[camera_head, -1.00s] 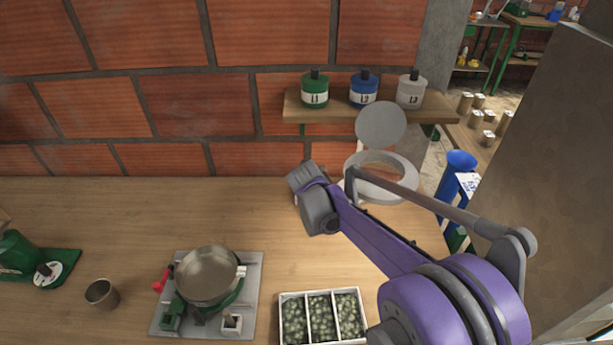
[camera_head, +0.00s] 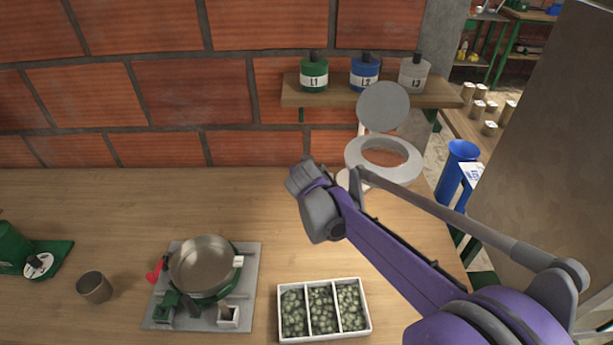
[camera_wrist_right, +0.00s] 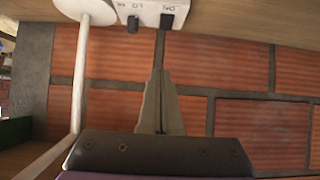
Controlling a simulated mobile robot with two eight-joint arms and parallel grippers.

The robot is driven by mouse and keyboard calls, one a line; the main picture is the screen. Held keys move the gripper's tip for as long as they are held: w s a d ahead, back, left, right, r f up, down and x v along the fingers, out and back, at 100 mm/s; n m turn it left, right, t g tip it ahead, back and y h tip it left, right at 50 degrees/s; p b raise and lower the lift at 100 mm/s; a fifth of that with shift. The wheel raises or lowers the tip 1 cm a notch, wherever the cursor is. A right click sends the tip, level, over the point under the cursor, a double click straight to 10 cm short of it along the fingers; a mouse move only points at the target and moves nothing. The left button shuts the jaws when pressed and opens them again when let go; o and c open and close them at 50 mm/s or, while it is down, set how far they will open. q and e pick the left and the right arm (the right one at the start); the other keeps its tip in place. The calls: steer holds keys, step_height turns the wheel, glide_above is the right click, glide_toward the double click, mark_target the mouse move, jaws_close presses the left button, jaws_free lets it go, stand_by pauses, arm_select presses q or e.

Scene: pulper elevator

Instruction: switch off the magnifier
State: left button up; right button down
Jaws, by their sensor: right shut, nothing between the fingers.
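The magnifier has a white ring head (camera_head: 410,166) with a round grey lid (camera_head: 382,106) raised behind it, at the right rear of the bench. Its white pole (camera_wrist_right: 80,80) and its white switch box (camera_wrist_right: 148,8) show in the right wrist view. Two dark switches sit on the box: one (camera_wrist_right: 167,20) beside an ON label, the other (camera_wrist_right: 133,24) beside LO and HI. My right gripper (camera_wrist_right: 158,72) is shut and empty, its tips pointing at the box and seemingly a little apart from it.
A shelf (camera_head: 440,99) with three labelled bottles hangs above the magnifier. On the bench are a pan (camera_head: 202,264) on a grey stand, a metal cup (camera_head: 94,287) and a divided white tray (camera_head: 323,338) of green lumps. The bench's rear left is clear.

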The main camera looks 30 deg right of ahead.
steer(key=shift+w, duration=0.15)
steer(key=x, duration=1)
steer(key=shift+d, duration=0.1)
step_height(320, 180, down, 3)
steer(key=shift+w+d+r+b, duration=0.1)
steer(key=shift+w+r+b, duration=0.1)
steer(key=shift+b, duration=0.2)
steer(key=shift+w+f, duration=0.1)
steer(key=shift+f, duration=0.6)
steer(key=shift+w+d+f+g, duration=0.15)
steer(key=shift+w+d+g, duration=0.05)
steer(key=shift+g, duration=0.3)
steer(key=shift+f, duration=0.15)
steer(key=shift+s+a, duration=0.1)
steer(key=shift+s, duration=0.05)
